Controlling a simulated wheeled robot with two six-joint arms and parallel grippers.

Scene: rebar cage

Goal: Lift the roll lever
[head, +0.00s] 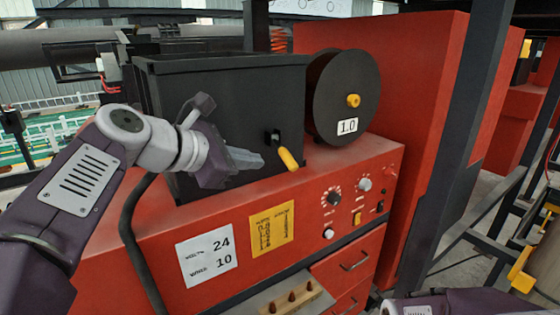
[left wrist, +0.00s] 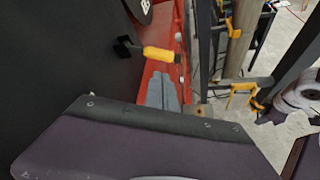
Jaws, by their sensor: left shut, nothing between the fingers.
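The roll lever (head: 286,156) has a yellow handle and a black bracket on the front of a black box (head: 215,105). Its handle slants down to the right in the head view. In the left wrist view the lever (left wrist: 160,53) shows just beyond my fingertips. My left gripper (head: 260,160) is shut and empty, its fingertips just left of the handle, with no clear hold on it. The left gripper also shows in the left wrist view (left wrist: 163,82). In the head view only part of my right arm shows at the bottom right; its gripper is out of view.
A black reel (head: 345,85) marked 1.0 stands right of the box. The red cabinet (head: 130,270) below carries knobs, labels and drawers. A dark post (head: 460,130) rises at the right. A black cable hangs at the left. The space in front of the lever is open.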

